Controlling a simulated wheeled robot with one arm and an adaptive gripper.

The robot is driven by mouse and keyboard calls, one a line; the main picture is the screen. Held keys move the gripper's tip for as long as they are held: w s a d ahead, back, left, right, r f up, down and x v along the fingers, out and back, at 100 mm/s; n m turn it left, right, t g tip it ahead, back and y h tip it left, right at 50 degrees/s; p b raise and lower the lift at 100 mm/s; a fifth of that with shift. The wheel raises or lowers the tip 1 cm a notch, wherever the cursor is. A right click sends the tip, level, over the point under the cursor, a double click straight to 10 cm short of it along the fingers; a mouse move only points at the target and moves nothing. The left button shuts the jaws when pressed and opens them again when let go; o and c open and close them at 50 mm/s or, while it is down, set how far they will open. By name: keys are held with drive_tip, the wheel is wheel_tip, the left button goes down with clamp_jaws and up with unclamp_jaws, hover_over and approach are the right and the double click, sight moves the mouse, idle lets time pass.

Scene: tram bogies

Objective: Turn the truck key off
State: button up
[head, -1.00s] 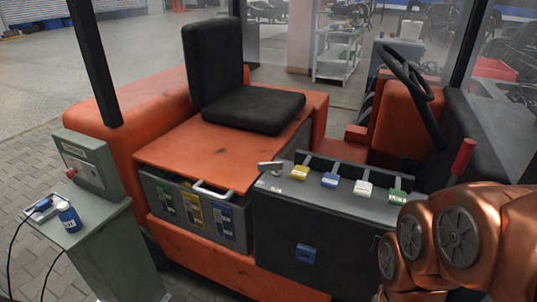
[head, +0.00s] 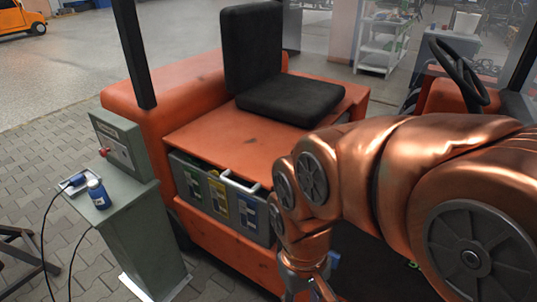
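The orange truck (head: 190,82) fills the middle of the head view, with a black seat (head: 285,97) on it and a steering wheel (head: 459,72) at the upper right. I cannot make out a truck key. My copper-coloured arm covers much of the truck's right side, including most of the dark panel there. My gripper (head: 305,282) is at the bottom edge, pointing down in front of the truck's side. It is partly cut off, so its fingers do not show clearly.
An open compartment (head: 222,215) with green, yellow and blue items and a grey handle is left of my arm. A grey-green pedestal (head: 150,235) with a control box (head: 120,146) and a blue bottle (head: 97,193) stands at left. Paved floor (head: 50,150) lies beyond it.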

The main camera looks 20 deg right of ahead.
drive_tip(key=w+d+r+m, duration=0.2)
drive_tip(key=w+d+m, duration=0.15)
drive_tip(key=w, duration=0.35)
drive_tip(key=w+d+r+m+t, duration=0.1)
drive_tip(key=w+d+r+m, duration=0.2)
drive_tip(key=w, duration=0.5)
drive_tip(key=w+d+r+m, duration=0.1)
drive_tip(key=w+r+m, duration=0.1)
drive_tip(key=w+m, duration=0.4)
drive_tip(key=w+d+m, duration=0.3)
drive_tip(key=w+d, duration=0.2)
drive_tip(key=w+d+m, duration=0.4)
drive_tip(key=w+d, duration=0.1)
drive_tip(key=w, duration=0.1)
drive_tip(key=w+d+f+m+p, duration=0.1)
drive_tip(key=w+d+m, duration=0.2)
drive_tip(key=w+d, duration=0.2)
drive_tip(key=shift+w+d+m+t, duration=0.35)
drive_tip(key=shift+d+t, duration=0.05)
drive_tip(key=shift+d, duration=0.2)
drive_tip(key=shift+f, duration=0.15)
drive_tip(key=shift+f+p, duration=1.05)
drive_tip(key=shift+f, duration=2.7)
clamp_jaws()
